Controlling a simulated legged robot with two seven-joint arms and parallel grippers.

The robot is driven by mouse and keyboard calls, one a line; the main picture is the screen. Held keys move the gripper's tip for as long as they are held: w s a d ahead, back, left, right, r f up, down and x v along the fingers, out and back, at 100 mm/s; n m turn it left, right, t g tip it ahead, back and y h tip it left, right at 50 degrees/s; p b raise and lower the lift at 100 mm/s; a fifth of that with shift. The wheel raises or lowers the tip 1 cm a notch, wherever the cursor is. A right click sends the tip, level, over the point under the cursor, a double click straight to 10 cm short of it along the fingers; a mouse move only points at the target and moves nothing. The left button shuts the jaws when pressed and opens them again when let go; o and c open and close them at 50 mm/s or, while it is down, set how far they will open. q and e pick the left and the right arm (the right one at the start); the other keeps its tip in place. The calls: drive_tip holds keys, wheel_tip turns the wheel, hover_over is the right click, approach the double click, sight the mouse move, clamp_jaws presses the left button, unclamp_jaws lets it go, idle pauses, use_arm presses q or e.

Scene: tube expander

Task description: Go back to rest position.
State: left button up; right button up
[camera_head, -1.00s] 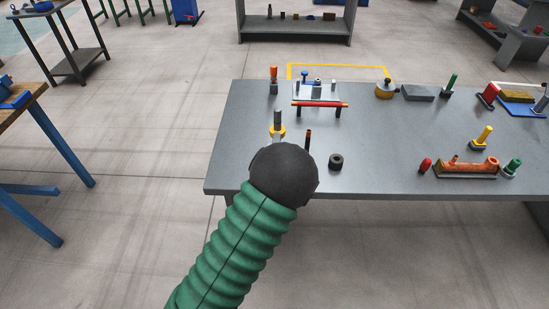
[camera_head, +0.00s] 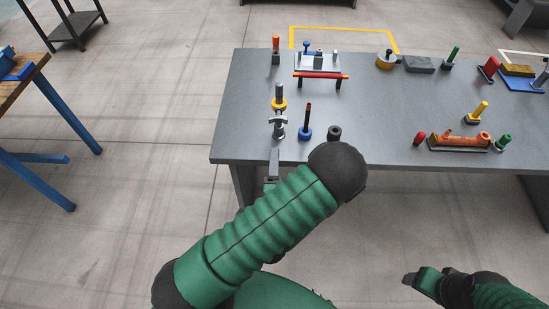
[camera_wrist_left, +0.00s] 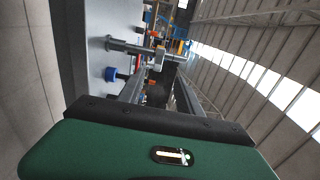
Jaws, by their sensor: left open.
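My left gripper (camera_head: 273,160) is at the near left edge of the grey table (camera_head: 375,120), partly hidden by my green arm. In the left wrist view its two fingers (camera_wrist_left: 158,92) are apart with nothing between them. A silver tool with short side wings (camera_head: 279,126) stands on the table just beyond the fingertips; it also shows ahead of them in the wrist view (camera_wrist_left: 159,58). Behind it is a silver post with a yellow collar (camera_head: 279,97). My right gripper (camera_head: 413,279) is low at the right, off the table; its jaws are too unclear to judge.
A dark rod in a blue collar (camera_head: 305,125) and a black ring (camera_head: 334,133) stand near my left arm. A red bar rack (camera_head: 321,75) is farther back. An orange part (camera_head: 460,142) lies at the right. Floor in front of the table is clear.

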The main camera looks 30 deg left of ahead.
use_arm(q)
drive_tip(key=shift+w+f, duration=0.1)
drive_tip(key=d+f+n+g+h, duration=0.5)
drive_tip(key=d+n+g+h, duration=0.3)
drive_tip(key=n, duration=0.1)
drive_tip(key=s+r+n+g+h, duration=0.1)
drive_tip(key=s+r+g, duration=0.3)
drive_tip(key=s, duration=0.5)
drive_tip(key=shift+s+d+r+n+g+h, duration=0.25)
drive_tip(key=shift+r+n, duration=0.25)
drive_tip(key=shift+n, duration=0.4)
